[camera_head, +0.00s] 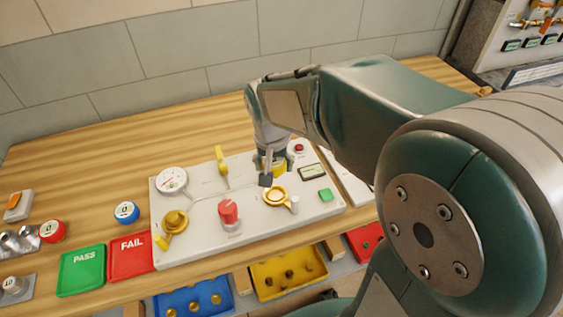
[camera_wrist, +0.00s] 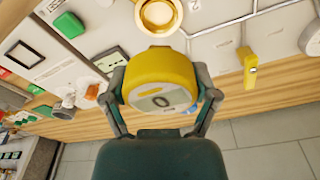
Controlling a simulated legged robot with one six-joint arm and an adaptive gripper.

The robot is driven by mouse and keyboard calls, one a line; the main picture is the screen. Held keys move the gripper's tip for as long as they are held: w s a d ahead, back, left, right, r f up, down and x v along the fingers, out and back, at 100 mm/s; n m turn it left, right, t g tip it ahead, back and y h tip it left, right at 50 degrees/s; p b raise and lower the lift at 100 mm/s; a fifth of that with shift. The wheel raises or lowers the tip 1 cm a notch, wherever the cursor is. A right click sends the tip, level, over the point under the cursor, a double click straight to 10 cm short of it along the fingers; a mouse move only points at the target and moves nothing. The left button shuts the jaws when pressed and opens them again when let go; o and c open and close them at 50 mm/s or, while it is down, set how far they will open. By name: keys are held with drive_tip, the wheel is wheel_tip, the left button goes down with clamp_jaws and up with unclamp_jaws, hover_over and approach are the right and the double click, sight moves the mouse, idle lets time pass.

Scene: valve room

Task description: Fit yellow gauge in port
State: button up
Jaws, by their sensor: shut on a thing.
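The yellow gauge (camera_wrist: 158,75) has a pale face reading 0. My gripper (camera_wrist: 161,88) is shut on it, with one finger on each side. In the head view, the gauge (camera_head: 280,163) is partly hidden by my gripper (camera_head: 270,172). The port, a gold ring with a pale centre (camera_head: 275,197), is on the white panel, nearer the front than the gauge.
The white panel (camera_head: 195,247) carries a red knob (camera_head: 229,213), a yellow lever (camera_head: 221,160), a white dial (camera_head: 172,180) and a green button (camera_head: 325,195). Blue (camera_head: 127,212) and red (camera_head: 52,231) gauges stand left. PASS (camera_head: 82,270) and FAIL (camera_head: 130,257) pads lie front left.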

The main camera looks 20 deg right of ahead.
drive_tip(key=shift+a+f, duration=0.35)
drive_tip(key=shift+f, duration=0.2)
drive_tip(key=shift+a+f, duration=0.3)
drive_tip(key=shift+f, duration=0.2)
drive_tip(key=shift+d+f, duration=1.05)
drive_tip(key=shift+d, duration=0.05)
drive_tip(key=shift+d+f, duration=0.15)
drive_tip(key=shift+f, duration=0.45)
drive_tip(key=shift+a+f, duration=0.25)
drive_tip(key=shift+a, duration=0.25)
drive_tip(key=shift+a+f, duration=0.25)
drive_tip(key=shift+a, duration=0.2)
drive_tip(key=shift+d, duration=0.65)
drive_tip(key=shift+a, duration=0.65)
drive_tip(key=shift+r, duration=0.1)
drive_tip(key=shift+d, duration=0.3)
